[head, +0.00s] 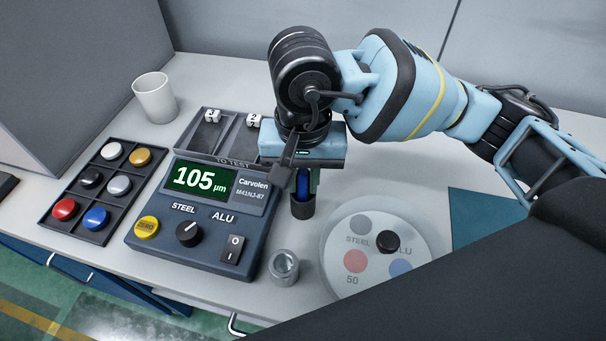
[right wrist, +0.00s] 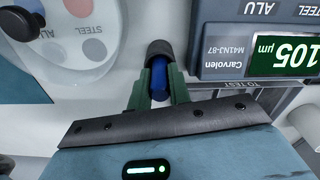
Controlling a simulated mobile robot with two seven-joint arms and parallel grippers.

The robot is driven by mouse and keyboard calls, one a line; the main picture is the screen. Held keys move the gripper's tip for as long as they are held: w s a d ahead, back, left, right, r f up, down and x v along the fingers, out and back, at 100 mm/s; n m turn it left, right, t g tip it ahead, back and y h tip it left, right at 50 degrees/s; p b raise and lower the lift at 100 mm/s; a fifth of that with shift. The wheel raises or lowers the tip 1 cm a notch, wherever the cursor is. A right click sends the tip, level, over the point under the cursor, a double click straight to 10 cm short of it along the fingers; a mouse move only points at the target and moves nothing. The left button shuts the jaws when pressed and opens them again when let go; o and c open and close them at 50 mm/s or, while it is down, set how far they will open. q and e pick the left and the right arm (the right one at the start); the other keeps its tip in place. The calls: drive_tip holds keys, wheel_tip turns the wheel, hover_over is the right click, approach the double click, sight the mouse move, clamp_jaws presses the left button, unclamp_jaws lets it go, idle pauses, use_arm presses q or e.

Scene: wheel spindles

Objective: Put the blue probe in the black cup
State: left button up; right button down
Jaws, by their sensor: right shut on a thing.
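The blue probe (head: 304,188) is upright between the green fingers of my right gripper (head: 303,186), which is shut on it. The black cup (head: 302,208) is directly under the probe, right of the gauge. In the right wrist view, the blue probe (right wrist: 159,78) lines up with the black cup (right wrist: 159,49), and its lower end meets the cup's mouth. I cannot tell how deep it sits. The gripper body hides the probe's upper part. My left gripper is not in view.
The gauge (head: 205,220) reads 105 µm. A small metal cup (head: 284,268) and a round plate (head: 340,245) with a black piece (head: 387,242) stand nearby. A black tray (head: 73,186) of coloured buttons, a white cup (head: 155,98) and the TO TEST tray (head: 187,151) are left.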

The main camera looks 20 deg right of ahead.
drive_tip(key=c, duration=1.3)
unclamp_jaws()
drive_tip(key=shift+f, duration=0.1)
wheel_tip(320, 180, up, 12)
drive_tip(key=shift+r+p, duration=0.2)
drive_tip(key=shift+p, duration=0.2)
